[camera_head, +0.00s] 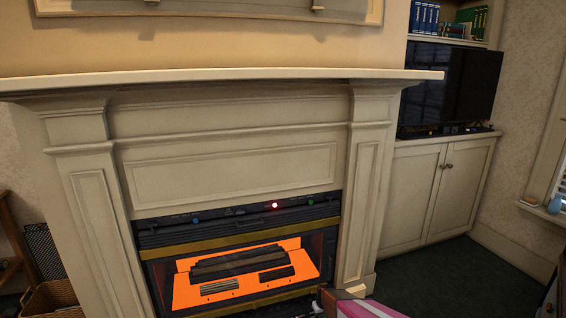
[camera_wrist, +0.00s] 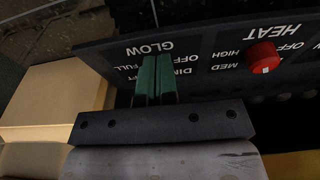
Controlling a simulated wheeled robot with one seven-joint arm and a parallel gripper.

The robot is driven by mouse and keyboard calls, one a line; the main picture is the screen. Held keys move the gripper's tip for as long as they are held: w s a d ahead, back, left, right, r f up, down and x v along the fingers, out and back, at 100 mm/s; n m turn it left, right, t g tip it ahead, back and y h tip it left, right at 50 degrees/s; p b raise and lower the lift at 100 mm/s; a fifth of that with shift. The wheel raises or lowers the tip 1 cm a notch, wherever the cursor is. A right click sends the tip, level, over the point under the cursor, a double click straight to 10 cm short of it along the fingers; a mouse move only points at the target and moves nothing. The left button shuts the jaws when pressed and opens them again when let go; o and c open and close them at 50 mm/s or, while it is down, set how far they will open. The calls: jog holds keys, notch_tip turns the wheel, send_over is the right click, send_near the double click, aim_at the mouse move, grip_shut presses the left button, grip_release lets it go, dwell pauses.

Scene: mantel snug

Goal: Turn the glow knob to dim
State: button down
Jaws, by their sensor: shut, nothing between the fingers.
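In the wrist view the control panel shows upside down. It carries a GLOW scale (camera_wrist: 146,48) with DIM and FULL marks, and a HEAT scale with a red knob (camera_wrist: 264,57). My gripper (camera_wrist: 156,62) is shut and empty, its two green fingers together in front of the GLOW marks. The glow knob itself is hidden in this view, apparently behind the fingers; I cannot tell whether they touch it. In the head view a small greenish knob (camera_head: 310,201) sits at the right of the dark panel, right of a glowing red spot (camera_head: 275,205) and a blue knob (camera_head: 196,219).
The panel is set in a cream fireplace surround (camera_head: 235,172) under a mantel shelf (camera_head: 220,78). Below it are a brass strip (camera_head: 240,236) and the orange-lit firebox (camera_head: 190,292). A cabinet (camera_head: 435,192) with a television (camera_head: 450,85) stands at right, with dark carpet in front.

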jog(key=shift+d+f, duration=0.2)
jog(key=shift+f, duration=0.3)
jog(key=shift+w+d+f, duration=0.1)
jog(key=shift+w+d, duration=0.3)
jog(key=shift+d, duration=0.05)
jog(key=shift+w+d+f, duration=0.1)
jog(key=shift+d, duration=0.6)
jog(key=shift+a, duration=0.1)
jog(key=shift+s, duration=0.2)
notch_tip(320, 180, up, 6)
jog(key=shift+r, duration=0.1)
jog(key=shift+w+r, duration=0.15)
jog(key=shift+r, duration=0.25)
dwell(0.3)
